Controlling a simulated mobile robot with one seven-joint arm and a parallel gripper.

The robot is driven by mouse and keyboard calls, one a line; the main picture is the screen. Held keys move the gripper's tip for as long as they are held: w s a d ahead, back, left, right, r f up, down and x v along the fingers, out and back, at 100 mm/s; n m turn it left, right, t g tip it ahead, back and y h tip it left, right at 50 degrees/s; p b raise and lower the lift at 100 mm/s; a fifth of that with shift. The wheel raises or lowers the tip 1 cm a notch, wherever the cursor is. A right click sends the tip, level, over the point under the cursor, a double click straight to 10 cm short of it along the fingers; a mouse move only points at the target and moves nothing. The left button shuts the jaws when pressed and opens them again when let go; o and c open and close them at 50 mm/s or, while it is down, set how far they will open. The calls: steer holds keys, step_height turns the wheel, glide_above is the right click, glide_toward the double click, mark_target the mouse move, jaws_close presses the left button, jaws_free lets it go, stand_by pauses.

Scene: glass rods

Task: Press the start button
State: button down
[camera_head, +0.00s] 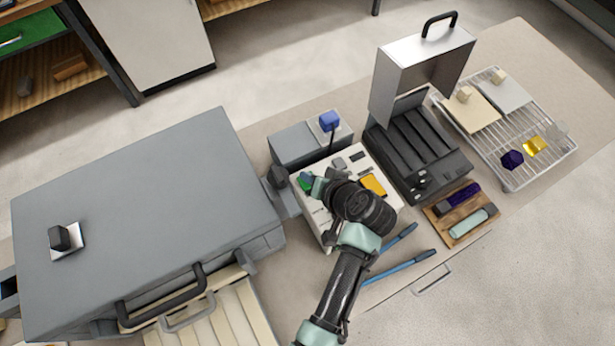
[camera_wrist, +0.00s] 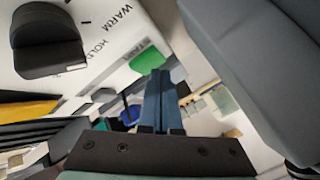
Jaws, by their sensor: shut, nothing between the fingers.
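The green button (camera_head: 305,181) is at the left edge of a white control panel (camera_head: 326,234). In the wrist view the green button (camera_wrist: 147,59) shows just beyond and left of the finger ends. My gripper (camera_head: 317,187) is over the panel's left part, close beside the button, with its fingers pointing left. In the wrist view my gripper (camera_wrist: 158,80) has its blue fingers shut together with nothing between them. I cannot tell whether the fingertips touch the button. My wrist hides part of the panel in the head view.
A black knob (camera_wrist: 47,40) beside the words WARM and HOLD stands on the panel. A yellow block (camera_head: 373,184) is on its right part. A large grey box (camera_head: 150,200) stands left, a black slotted unit (camera_head: 418,150) right. Blue-handled tools (camera_head: 402,267) lie in front.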

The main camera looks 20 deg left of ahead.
steer(key=shift+f+b, duration=0.4)
steer(key=shift+f, duration=0.1)
stand_by(0.5)
steer(key=shift+r, duration=0.1)
steer(key=shift+r+p, duration=0.8)
step_height(320, 180, up, 5)
steer(key=p, duration=0.4)
steer(key=shift+r+p, duration=0.1)
steer(key=shift+p, duration=0.2)
stand_by(0.6)
